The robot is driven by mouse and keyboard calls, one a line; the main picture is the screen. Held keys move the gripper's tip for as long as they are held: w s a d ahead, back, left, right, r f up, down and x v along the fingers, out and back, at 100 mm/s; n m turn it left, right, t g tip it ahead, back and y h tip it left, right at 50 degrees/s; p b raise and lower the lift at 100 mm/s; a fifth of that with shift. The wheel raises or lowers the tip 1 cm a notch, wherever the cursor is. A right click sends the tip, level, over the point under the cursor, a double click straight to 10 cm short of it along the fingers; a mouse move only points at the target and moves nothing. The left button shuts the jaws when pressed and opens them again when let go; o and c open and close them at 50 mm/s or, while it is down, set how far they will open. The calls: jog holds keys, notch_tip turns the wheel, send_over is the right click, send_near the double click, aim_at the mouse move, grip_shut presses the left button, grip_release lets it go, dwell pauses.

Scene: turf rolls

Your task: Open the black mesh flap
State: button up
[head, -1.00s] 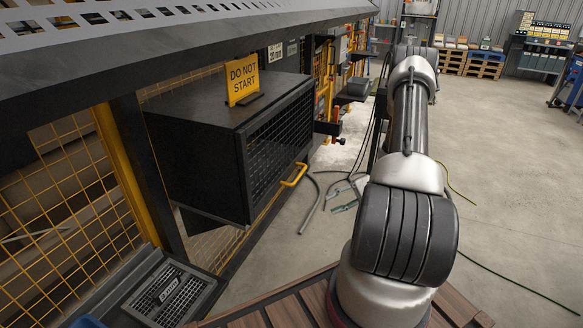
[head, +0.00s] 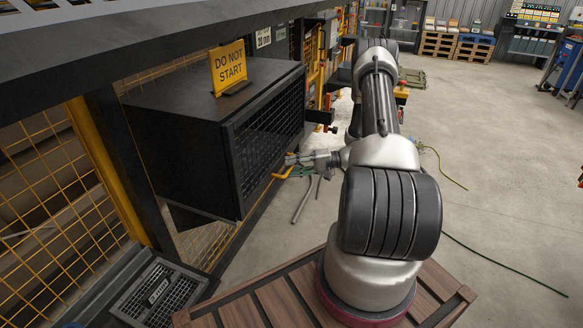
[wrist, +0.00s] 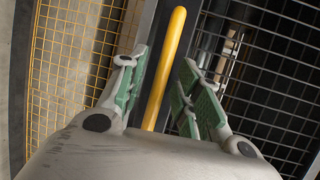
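The black mesh flap (head: 266,134) forms the front of a black box (head: 185,110) and lies flush with it, closed. It also shows in the wrist view (wrist: 270,52) as dark mesh on the right. A yellow bar handle (head: 283,174) is on the flap's lower edge. My gripper (head: 291,160) is at this handle, reaching in from the right. In the wrist view, the yellow handle (wrist: 165,70) stands between the two green-padded fingers of my gripper (wrist: 164,88). Gaps show on both sides of the handle, so the fingers are open around it.
A yellow "DO NOT START" sign (head: 228,68) stands on the box. Yellow mesh fencing (head: 60,200) and a dark ledge run along the left. Hoses and loose parts lie on the floor beyond the handle. The floor at right (head: 500,180) is mostly clear.

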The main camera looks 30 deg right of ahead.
jog(key=shift+w+a+f, duration=0.1)
jog(key=shift+w+a, duration=0.1)
jog(key=shift+a, duration=0.1)
grip_shut()
jog(key=shift+s, duration=0.1)
